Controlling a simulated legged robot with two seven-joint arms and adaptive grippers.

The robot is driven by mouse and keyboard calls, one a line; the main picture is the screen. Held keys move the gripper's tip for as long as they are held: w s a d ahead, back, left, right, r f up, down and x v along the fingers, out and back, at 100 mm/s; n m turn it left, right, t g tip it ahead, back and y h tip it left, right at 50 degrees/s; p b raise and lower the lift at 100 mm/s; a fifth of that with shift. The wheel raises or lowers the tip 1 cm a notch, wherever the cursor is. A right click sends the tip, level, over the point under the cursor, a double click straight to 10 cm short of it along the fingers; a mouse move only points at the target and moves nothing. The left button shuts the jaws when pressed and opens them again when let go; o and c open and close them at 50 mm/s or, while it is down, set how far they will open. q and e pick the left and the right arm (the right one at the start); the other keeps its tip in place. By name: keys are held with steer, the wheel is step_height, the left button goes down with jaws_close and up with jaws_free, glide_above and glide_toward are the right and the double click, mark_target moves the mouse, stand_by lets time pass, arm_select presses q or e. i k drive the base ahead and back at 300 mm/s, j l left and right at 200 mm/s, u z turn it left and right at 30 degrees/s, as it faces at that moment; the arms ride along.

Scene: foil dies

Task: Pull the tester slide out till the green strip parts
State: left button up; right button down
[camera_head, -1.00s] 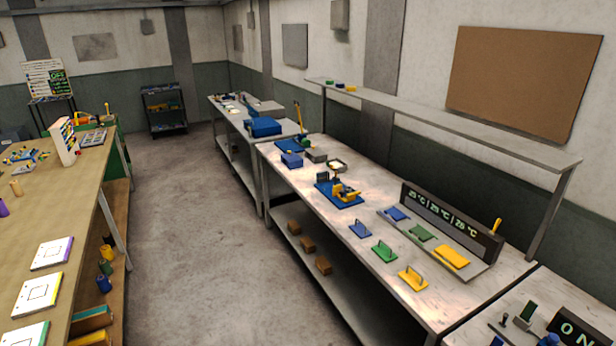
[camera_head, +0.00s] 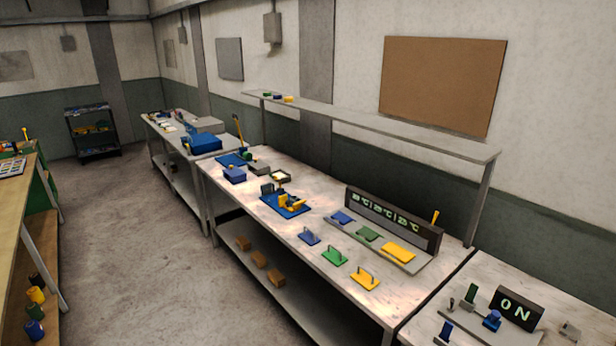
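Neither of my grippers is in view. I cannot tell for sure which device is the tester. A blue-based device with yellow parts (camera_head: 287,203) stands on the middle bench (camera_head: 320,218); a slide or strip on it is too small to make out. On the near right bench, a small fixture with a dark green upright plate (camera_head: 471,294) and a blue part (camera_head: 492,321) stands beside a dark "ON" display (camera_head: 516,308).
A display (camera_head: 392,219) stands behind a grey tray with blue, green and yellow plates (camera_head: 398,252). Handled blue, green and yellow plates (camera_head: 334,257) lie in front. A raised shelf (camera_head: 370,124) runs above. The floor (camera_head: 140,230) between the benches is clear.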

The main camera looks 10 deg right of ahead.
mark_target(492, 322)
steer(key=z, duration=1.8)
steer(key=i, duration=0.1)
